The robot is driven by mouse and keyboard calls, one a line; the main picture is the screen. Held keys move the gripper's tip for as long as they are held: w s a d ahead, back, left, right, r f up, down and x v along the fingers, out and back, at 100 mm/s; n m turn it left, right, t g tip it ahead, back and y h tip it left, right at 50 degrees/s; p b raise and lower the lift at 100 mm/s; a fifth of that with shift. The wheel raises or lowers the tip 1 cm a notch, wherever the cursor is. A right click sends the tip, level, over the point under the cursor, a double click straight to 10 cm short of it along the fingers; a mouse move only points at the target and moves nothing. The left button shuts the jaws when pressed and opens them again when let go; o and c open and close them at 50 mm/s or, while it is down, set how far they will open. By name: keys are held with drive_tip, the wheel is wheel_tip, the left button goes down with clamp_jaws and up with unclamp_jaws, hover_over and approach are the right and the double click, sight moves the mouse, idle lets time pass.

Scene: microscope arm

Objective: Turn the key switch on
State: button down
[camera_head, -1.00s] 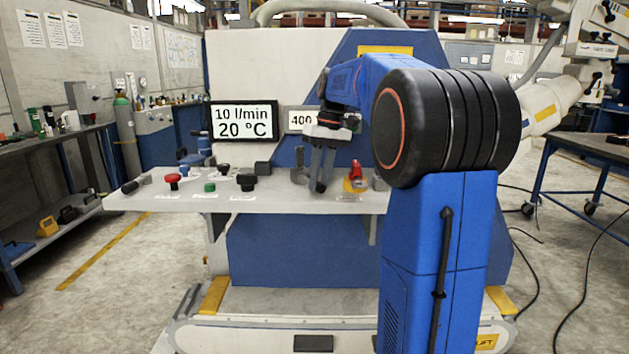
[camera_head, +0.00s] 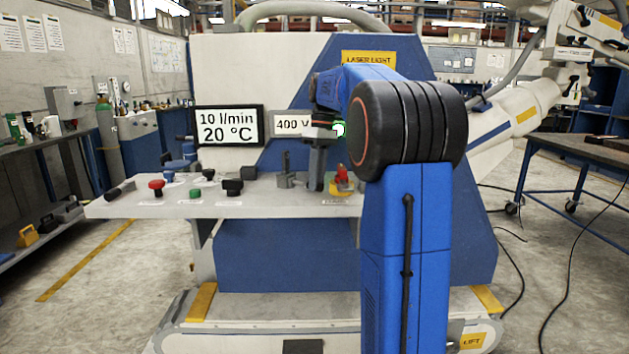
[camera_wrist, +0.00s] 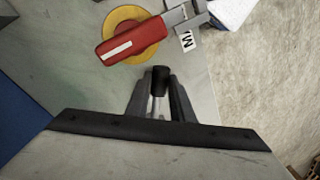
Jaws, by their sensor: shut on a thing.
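My gripper (camera_head: 317,172) points down over the control shelf, just left of the red rotary switch. In the wrist view its two dark fingers (camera_wrist: 160,100) are closed around a small silver piece with a black tip, which looks like the key switch (camera_wrist: 160,80). The fingers hide most of it, so its turned position cannot be told. In the head view it is hidden behind the gripper.
The red switch (camera_head: 342,176) on a yellow disc stands close to the gripper, also in the wrist view (camera_wrist: 130,42). A grey lever part (camera_head: 285,172) stands to the left. Red (camera_head: 156,185), green (camera_head: 195,193) and black (camera_head: 232,187) knobs lie farther left on the shelf (camera_head: 265,204).

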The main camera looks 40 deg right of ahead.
drive_tip(key=shift+w+d+n, duration=0.15)
drive_tip(key=shift+d+n, duration=0.15)
drive_tip(key=shift+n, duration=0.1)
idle(0.3)
drive_tip(key=c, duration=1.6)
unclamp_jaws()
drive_tip(key=shift+o, duration=0.2)
